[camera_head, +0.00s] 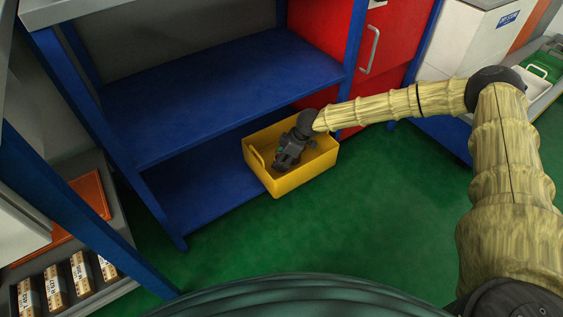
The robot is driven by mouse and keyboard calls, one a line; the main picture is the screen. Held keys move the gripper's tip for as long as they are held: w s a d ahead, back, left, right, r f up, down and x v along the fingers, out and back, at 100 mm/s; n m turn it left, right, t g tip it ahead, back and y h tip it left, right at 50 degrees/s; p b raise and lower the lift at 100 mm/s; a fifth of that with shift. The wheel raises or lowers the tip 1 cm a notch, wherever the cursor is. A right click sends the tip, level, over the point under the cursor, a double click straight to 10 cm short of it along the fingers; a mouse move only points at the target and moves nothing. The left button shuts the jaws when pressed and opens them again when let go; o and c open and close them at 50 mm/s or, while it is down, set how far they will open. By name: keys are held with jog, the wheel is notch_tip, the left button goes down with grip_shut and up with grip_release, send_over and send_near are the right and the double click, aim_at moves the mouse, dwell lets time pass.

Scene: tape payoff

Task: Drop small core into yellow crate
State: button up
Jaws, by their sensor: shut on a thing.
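The yellow crate (292,184) sits on the green floor, in front of the lower blue shelf, near the middle of the head view. My gripper (284,166) reaches down into the crate's opening from the upper right, over its left half. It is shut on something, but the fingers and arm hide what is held. I cannot make out the small core in this view. The crate's floor is partly hidden by my gripper.
A blue shelf rack (215,95) stands behind and left of the crate, its post close by. A red cabinet (385,40) is behind. Several labelled boxes (55,287) lie at lower left. Green floor (370,215) is clear right of the crate.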

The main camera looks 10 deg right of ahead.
jog(key=shift+w, duration=0.1)
jog(key=shift+f+b, duration=0.7)
jog(key=shift+f, duration=0.05)
jog(key=shift+f+p, duration=0.4)
jog(key=shift+f, duration=0.2)
jog(key=o, duration=0.7)
jog(key=shift+r, duration=0.1)
jog(key=shift+r+b, duration=0.2)
jog(key=shift+b, duration=0.15)
jog(key=p+v, duration=0.5)
jog(key=v, duration=0.7)
jog(key=shift+w+r, duration=0.2)
jog(key=shift+r, duration=0.2)
